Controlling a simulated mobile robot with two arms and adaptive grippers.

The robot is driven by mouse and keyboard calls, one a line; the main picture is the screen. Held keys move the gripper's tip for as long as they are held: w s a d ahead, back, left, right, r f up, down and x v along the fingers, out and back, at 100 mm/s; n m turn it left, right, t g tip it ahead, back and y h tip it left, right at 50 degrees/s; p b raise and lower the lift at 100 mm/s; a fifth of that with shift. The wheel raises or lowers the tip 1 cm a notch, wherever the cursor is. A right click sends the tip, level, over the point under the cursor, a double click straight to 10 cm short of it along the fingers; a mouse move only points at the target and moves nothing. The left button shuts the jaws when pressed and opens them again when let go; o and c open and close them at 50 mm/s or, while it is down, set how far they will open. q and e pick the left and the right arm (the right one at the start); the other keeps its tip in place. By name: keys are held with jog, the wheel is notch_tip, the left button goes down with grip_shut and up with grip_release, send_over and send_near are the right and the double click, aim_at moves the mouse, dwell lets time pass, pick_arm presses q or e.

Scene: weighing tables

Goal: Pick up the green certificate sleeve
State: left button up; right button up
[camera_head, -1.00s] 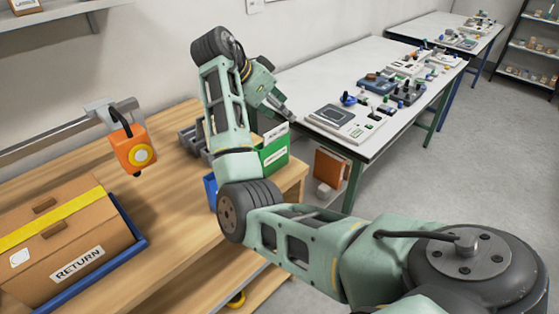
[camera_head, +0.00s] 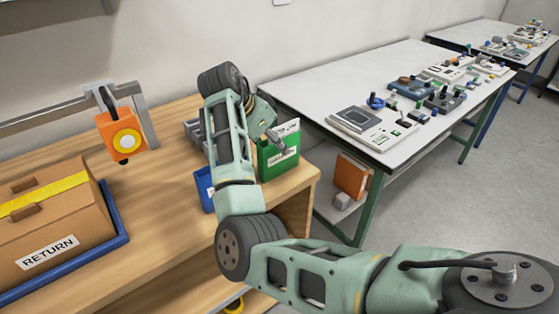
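The green certificate sleeve (camera_head: 277,164) stands upright near the right end of the wooden bench, with a white sheet (camera_head: 287,128) showing at its top and a small white label on its front. My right arm comes in from the right and bends over the bench. Its gripper (camera_head: 281,143) is at the sleeve's upper part, in front of the white sheet. The fingers are small and dark here; I cannot tell whether they touch the sleeve or are closed. My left gripper is not in view.
A blue holder (camera_head: 203,188) stands left of the sleeve, partly behind my arm. A RETURN carton (camera_head: 48,222) sits in a blue tray (camera_head: 122,237) at left, below an orange device (camera_head: 121,135) on a grey rail. A white table (camera_head: 330,80) with instruments stands behind at right.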

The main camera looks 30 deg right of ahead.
jog(key=shift+x, duration=1.2)
jog(key=shift+d+f, duration=0.15)
jog(key=shift+f, duration=0.05)
jog(key=c, duration=0.7)
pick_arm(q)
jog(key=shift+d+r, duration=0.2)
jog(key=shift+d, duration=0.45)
pick_arm(e)
grip_shut()
